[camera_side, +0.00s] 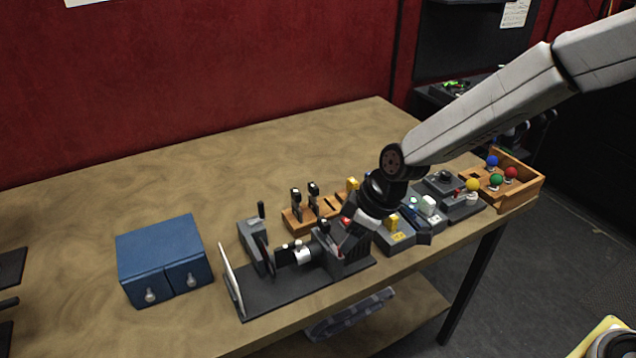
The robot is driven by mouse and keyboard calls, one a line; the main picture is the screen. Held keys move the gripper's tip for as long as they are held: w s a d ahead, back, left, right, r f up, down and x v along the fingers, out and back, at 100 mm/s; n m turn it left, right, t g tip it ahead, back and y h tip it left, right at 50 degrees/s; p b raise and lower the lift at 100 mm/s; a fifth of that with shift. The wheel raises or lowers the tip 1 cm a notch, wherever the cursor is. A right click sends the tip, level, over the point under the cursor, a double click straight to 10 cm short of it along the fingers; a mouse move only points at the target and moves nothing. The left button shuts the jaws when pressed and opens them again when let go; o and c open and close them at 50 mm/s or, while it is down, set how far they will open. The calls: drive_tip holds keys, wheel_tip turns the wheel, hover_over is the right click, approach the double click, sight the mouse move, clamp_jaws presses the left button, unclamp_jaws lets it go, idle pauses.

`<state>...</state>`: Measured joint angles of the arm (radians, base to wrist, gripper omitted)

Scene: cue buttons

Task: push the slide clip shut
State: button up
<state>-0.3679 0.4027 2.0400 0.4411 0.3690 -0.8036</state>
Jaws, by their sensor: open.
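A dark bench device (290,292) with a flat base stands near the table's front edge. My wrist and fingers hide part of that end, and contact cannot be told.
A blue two-door box (161,259) stands left. Behind the device is a wooden rack (299,220) with dark upright pieces. Right of my gripper are button boxes (396,238) and a wooden tray (519,196) with coloured balls. The table's back left is clear.

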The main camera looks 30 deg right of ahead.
drive_tip(key=shift+x, duration=1.8)
clamp_jaws()
